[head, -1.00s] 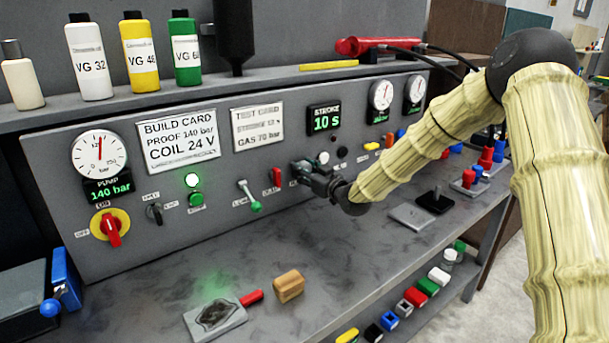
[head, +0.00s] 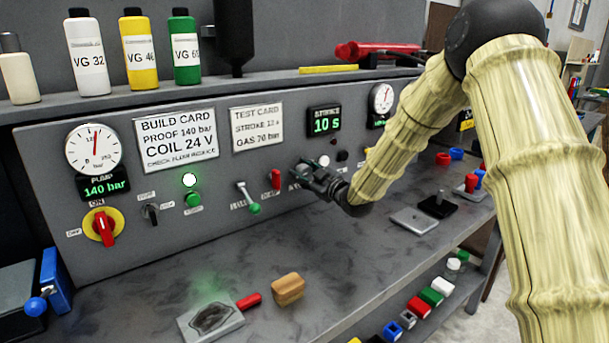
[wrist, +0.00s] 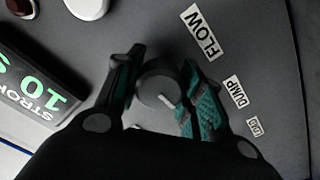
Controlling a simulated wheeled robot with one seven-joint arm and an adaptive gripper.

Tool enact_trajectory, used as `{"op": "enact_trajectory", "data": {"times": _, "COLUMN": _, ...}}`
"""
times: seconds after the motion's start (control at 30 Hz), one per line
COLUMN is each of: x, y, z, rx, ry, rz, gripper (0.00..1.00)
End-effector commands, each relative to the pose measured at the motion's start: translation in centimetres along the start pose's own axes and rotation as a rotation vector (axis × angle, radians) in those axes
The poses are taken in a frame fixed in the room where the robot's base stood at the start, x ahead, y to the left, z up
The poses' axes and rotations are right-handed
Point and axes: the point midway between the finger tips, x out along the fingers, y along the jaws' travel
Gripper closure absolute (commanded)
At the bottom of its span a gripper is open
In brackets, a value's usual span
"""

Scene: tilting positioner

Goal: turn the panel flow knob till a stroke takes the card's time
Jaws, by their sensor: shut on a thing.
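The flow knob (wrist: 157,88) is a round dark grey knob with a pale pointer line, under the FLOW label (wrist: 203,33) in the wrist view. My gripper (wrist: 160,82) is shut on it, one teal-padded finger on each side. In the head view my gripper (head: 315,178) is at the panel (head: 160,225) and hides the knob. The stroke display (head: 325,121) reads 10 s in green. The test card (head: 257,129) appears to read stroke 12 s, gas 70 bar.
A white button (head: 324,160) sits just above my gripper. A wooden block (head: 287,289) and a grey plate (head: 210,320) lie on the bench.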

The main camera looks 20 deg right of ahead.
Motion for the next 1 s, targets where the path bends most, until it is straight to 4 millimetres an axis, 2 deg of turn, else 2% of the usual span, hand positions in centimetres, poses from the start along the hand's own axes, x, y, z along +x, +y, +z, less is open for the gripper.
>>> {"op": "enact_trajectory", "data": {"times": 0.03, "x": -0.2, "y": -0.3, "z": 0.5, "rx": 0.001, "ry": -0.008, "rz": -0.004, "gripper": 0.86}}
{"op": "enact_trajectory", "data": {"times": 0.3, "x": -0.2, "y": -0.3, "z": 0.6, "rx": 0.002, "ry": -0.009, "rz": -0.005, "gripper": 0.86}}
{"op": "enact_trajectory", "data": {"times": 0.33, "x": -0.2, "y": -0.3, "z": 0.6, "rx": 0.002, "ry": -0.009, "rz": -0.005, "gripper": 0.58}}
{"op": "enact_trajectory", "data": {"times": 0.4, "x": -0.2, "y": -0.4, "z": 0.6, "rx": 0.002, "ry": -0.009, "rz": -0.005, "gripper": 0.46}}
{"op": "enact_trajectory", "data": {"times": 0.43, "x": -0.2, "y": -0.4, "z": 0.6, "rx": 0.002, "ry": -0.009, "rz": -0.005, "gripper": 0.43}}
{"op": "enact_trajectory", "data": {"times": 0.57, "x": -0.4, "y": -0.4, "z": 0.6, "rx": 0.002, "ry": -0.01, "rz": -0.005, "gripper": 0.43}}
{"op": "enact_trajectory", "data": {"times": 0.7, "x": -1.4, "y": -0.4, "z": 0.7, "rx": 0.003, "ry": -0.011, "rz": -0.006, "gripper": 0.42}}
{"op": "enact_trajectory", "data": {"times": 0.73, "x": -1.9, "y": -0.3, "z": 0.8, "rx": 0.003, "ry": -0.011, "rz": -0.005, "gripper": 0.38}}
{"op": "enact_trajectory", "data": {"times": 0.87, "x": -4.5, "y": 0.2, "z": 0.5, "rx": 0.002, "ry": -0.01, "rz": 0.003, "gripper": 0.38}}
{"op": "enact_trajectory", "data": {"times": 1.0, "x": -7.6, "y": 0.1, "z": -0.7, "rx": -0.001, "ry": 0.003, "rz": 0.006, "gripper": 0.38}}
